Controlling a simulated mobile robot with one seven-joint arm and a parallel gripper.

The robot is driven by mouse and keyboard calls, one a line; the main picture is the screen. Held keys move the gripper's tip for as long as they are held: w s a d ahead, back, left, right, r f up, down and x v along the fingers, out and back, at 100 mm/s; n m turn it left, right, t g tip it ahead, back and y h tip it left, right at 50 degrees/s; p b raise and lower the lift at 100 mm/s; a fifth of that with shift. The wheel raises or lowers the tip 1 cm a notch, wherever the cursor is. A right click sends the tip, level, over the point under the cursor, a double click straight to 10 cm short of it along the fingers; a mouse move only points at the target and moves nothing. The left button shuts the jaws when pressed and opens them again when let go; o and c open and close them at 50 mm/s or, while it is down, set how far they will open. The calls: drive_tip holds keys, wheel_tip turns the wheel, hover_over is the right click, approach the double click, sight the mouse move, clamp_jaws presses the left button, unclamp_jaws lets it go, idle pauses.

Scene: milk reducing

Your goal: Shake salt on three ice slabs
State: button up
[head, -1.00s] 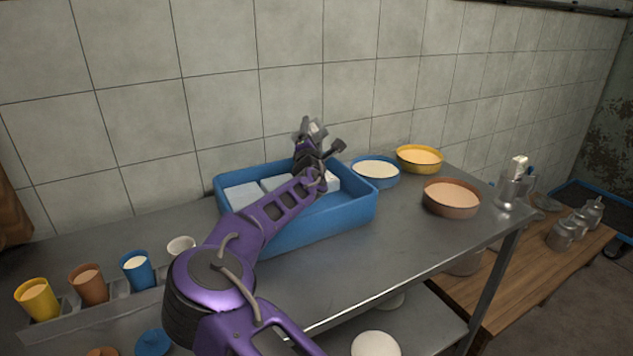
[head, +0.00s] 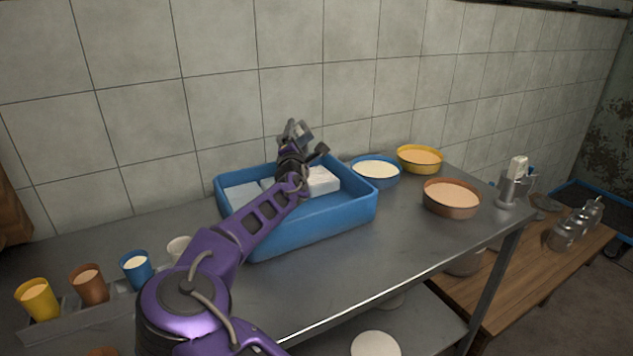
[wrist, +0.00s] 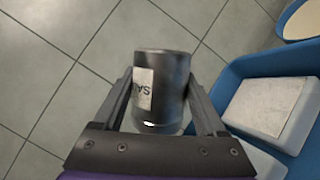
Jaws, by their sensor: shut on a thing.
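My gripper (wrist: 160,98) is shut on a dark metal salt shaker (wrist: 172,80) with a white label, partly readable as "SA". In the head view my gripper (head: 297,138) is above the back edge of the blue tray (head: 315,225), and the shaker there is tilted and hard to make out. Inside the tray lie white ice slabs: one at the left (head: 242,195), one in the middle mostly hidden behind my arm, and one at the right (head: 322,180). The wrist view shows a slab (wrist: 272,106) right of the shaker, with part of another (wrist: 258,160) below.
A blue pan (head: 376,170), a yellow pan (head: 419,157) and a brown pan (head: 451,195) stand right of the tray. A metal jug (head: 514,187) stands near the table's right end. Yellow, brown and blue cups (head: 137,270) stand at the left. The table front is clear.

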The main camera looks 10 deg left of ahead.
idle(0.4)
drive_tip(key=shift+r+p, duration=0.4)
drive_tip(key=shift+r, duration=1.4)
wheel_tip(320, 180, down, 2)
drive_tip(key=shift+f+b, duration=0.2)
drive_tip(key=shift+b, duration=0.4)
drive_tip(key=shift+f, duration=0.55)
drive_tip(key=shift+r+p, duration=0.6)
drive_tip(key=shift+r, duration=1.15)
drive_tip(key=shift+f+b, duration=0.4)
drive_tip(key=shift+f, duration=1.4)
drive_tip(key=s+a, duration=0.6)
drive_tip(key=a, duration=0.3)
